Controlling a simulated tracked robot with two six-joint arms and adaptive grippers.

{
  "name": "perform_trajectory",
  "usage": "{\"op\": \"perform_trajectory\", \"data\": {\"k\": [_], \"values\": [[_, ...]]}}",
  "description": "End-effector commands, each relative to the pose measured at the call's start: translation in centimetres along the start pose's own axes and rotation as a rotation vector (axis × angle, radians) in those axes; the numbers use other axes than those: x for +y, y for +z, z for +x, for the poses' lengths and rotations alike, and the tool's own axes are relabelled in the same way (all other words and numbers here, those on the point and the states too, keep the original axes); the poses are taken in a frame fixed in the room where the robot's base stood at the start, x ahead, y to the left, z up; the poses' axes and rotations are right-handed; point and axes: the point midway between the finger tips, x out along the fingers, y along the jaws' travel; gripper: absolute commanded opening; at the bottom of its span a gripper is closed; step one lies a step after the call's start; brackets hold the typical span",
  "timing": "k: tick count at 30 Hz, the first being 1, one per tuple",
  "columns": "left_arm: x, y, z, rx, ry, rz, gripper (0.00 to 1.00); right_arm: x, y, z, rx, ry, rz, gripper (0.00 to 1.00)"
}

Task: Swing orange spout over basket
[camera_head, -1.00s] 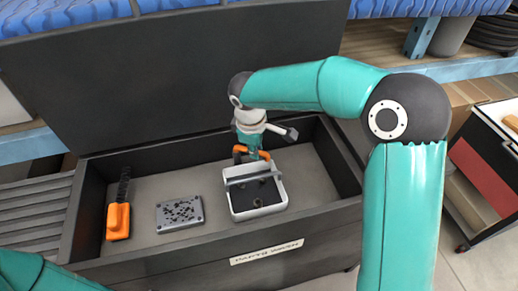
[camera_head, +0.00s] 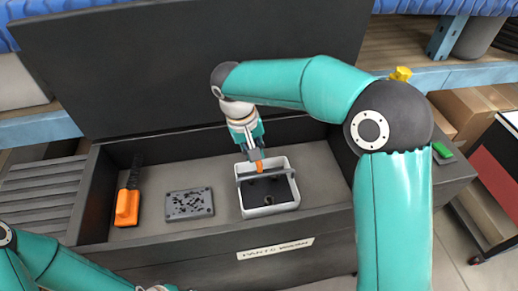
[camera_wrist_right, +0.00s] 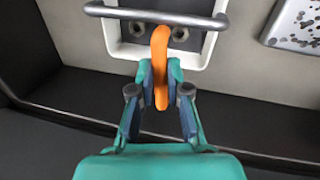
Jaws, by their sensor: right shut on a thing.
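The orange spout (camera_head: 259,166) shows as a short piece at the back rim of the white basket (camera_head: 269,211). In the right wrist view the spout (camera_wrist_right: 160,58) is a curved bar, with its tip over the rim of the basket (camera_wrist_right: 198,66), close to the grey handle. My right gripper (camera_head: 254,153) is shut on the spout; its fingers (camera_wrist_right: 160,80) flank it in the right wrist view.
A dark wash tub (camera_head: 225,235) with a raised lid holds the basket. A perforated grey plate (camera_head: 189,203) and an orange-handled brush (camera_head: 127,206) lie left of it. A green block (camera_head: 442,150) and a yellow piece (camera_head: 401,74) are at the right.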

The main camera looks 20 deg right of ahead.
Motion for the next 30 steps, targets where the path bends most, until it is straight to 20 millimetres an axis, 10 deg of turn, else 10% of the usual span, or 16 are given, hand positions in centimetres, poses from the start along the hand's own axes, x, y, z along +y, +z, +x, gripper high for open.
{"op": "perform_trajectory", "data": {"k": [23,24,30], "values": [[0.07,0.0,-0.2,0.0,0.0,0.0,0.4,-0.75,-0.3,-0.36,-0.016,-0.005,0.126,0.0],[0.07,0.0,-0.2,0.0,0.0,0.0,0.4,-0.75,-0.3,-0.37,-0.016,-0.005,0.126,0.19],[0.07,0.0,-0.2,0.0,0.0,0.0,0.4,-0.72,-0.24,-0.28,-0.019,-0.003,0.124,0.41]]}}
